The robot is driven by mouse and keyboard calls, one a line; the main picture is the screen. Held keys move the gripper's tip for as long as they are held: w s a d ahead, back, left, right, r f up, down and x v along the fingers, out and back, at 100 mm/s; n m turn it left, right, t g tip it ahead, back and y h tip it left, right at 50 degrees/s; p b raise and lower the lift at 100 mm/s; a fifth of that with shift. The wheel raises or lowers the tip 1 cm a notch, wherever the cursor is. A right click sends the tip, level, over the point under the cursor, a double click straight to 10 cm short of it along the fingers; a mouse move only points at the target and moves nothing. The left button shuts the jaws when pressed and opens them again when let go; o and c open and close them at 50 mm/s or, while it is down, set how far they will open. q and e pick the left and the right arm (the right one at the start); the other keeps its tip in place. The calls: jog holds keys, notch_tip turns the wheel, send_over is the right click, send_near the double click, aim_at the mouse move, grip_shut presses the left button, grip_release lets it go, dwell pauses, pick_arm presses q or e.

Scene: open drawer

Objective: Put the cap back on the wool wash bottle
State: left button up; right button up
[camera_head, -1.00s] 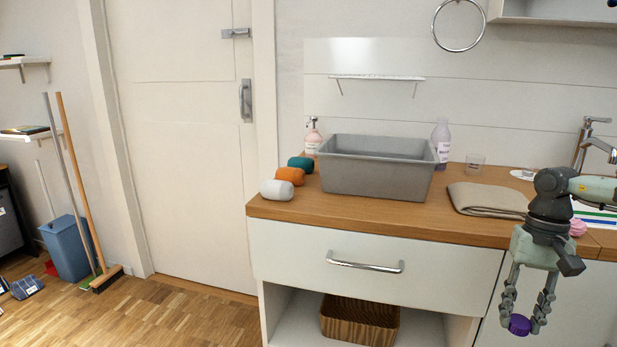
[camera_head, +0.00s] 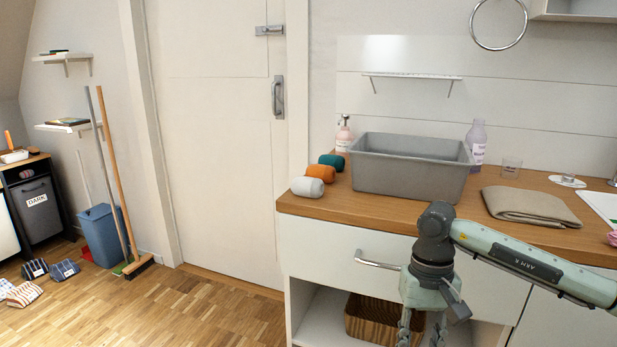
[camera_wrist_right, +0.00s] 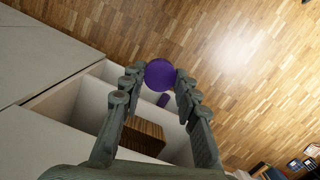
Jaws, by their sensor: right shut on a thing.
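A purple cap (camera_wrist_right: 160,74) is held between the fingertips of my right gripper (camera_wrist_right: 153,77) in the right wrist view, with wood floor beyond it. In the head view my right gripper (camera_head: 422,337) hangs in front of the cabinet, below the counter top; its fingertips and the cap are cut off by the lower edge. A translucent lavender bottle (camera_head: 478,139) with a pale label stands upright on the counter behind the grey basin's right end, apart from my gripper. I cannot read its label. My left gripper is not in view.
The grey basin (camera_head: 408,179) stands between the bottle and the counter's front left. Yarn-like rolls (camera_head: 307,187) line the left end. The drawer handle (camera_head: 376,260) sticks out near my gripper.

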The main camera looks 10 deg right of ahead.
jog(key=w+a+r+n, duration=0.3)
jog(key=a, duration=0.5)
jog(key=shift+a+r, duration=0.2)
jog(key=shift+r, duration=0.2)
notch_tip(320, 180, up, 14)
jog(key=m, duration=0.3)
